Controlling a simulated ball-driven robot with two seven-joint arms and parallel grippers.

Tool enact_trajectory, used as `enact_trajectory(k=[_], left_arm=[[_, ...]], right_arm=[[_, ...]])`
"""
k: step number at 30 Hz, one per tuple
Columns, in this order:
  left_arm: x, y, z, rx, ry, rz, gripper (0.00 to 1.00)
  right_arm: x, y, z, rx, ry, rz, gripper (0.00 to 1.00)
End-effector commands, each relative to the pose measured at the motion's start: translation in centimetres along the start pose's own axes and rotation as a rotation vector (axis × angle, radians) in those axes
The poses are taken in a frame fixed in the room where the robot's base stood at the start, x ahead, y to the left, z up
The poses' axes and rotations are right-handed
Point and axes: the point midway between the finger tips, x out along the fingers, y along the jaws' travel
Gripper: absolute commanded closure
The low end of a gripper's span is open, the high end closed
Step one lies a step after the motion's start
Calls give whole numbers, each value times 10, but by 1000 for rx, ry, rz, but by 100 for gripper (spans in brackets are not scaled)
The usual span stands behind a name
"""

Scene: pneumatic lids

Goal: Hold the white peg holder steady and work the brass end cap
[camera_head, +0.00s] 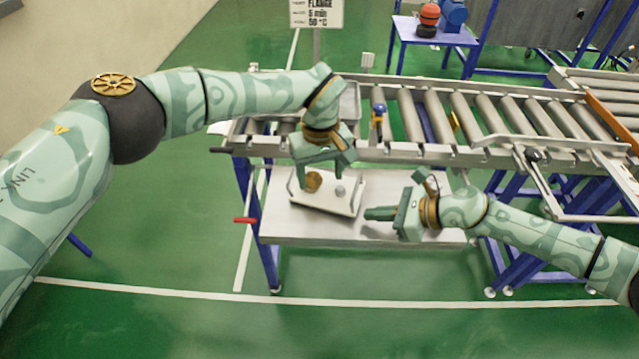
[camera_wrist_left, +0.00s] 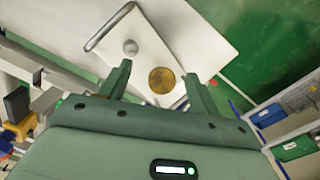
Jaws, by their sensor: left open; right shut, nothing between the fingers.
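The white peg holder (camera_head: 325,202) lies on the lower grey shelf, a flat plate with a raised handle at its side; it also shows in the left wrist view (camera_wrist_left: 152,52). The round brass end cap (camera_head: 313,181) is on its left part, with a small grey knob (camera_head: 340,190) to the right. My left gripper (camera_head: 325,174) is open above the holder. In the left wrist view the brass cap (camera_wrist_left: 162,80) appears between the fingers; whether they touch it I cannot tell. My right gripper (camera_head: 370,213) is shut and empty, just right of the holder, pointing left.
The grey shelf (camera_head: 285,228) has free room in front of the holder. A roller conveyor (camera_head: 460,120) runs above and behind it, with a metal tray (camera_head: 350,100) at its left end. A red handle (camera_head: 245,220) sticks out left of the shelf.

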Motion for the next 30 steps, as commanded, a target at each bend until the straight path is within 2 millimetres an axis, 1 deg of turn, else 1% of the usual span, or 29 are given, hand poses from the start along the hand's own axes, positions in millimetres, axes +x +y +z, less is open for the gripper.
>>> enact_trajectory(k=[11, 14, 17, 24, 27, 30], left_arm=[[-1, 0, 2, 4, -3, -4, 38], [-8, 0, 2, 4, -2, -3, 38], [-25, 0, 1, 4, 0, -3, 38], [-82, 0, 1, 3, 0, -2, 38], [-100, 0, 1, 3, 0, -3, 38], [-113, 0, 1, 2, -3, -3, 38]], right_arm=[[1, 0, 6, -4, -10, 2, 100], [1, 0, 6, -4, -11, 2, 100], [1, 0, 7, -4, -12, 2, 100], [1, 0, 7, -4, -13, 2, 100], [1, 0, 7, -4, -13, 2, 100], [1, 0, 7, -4, -13, 2, 100]])
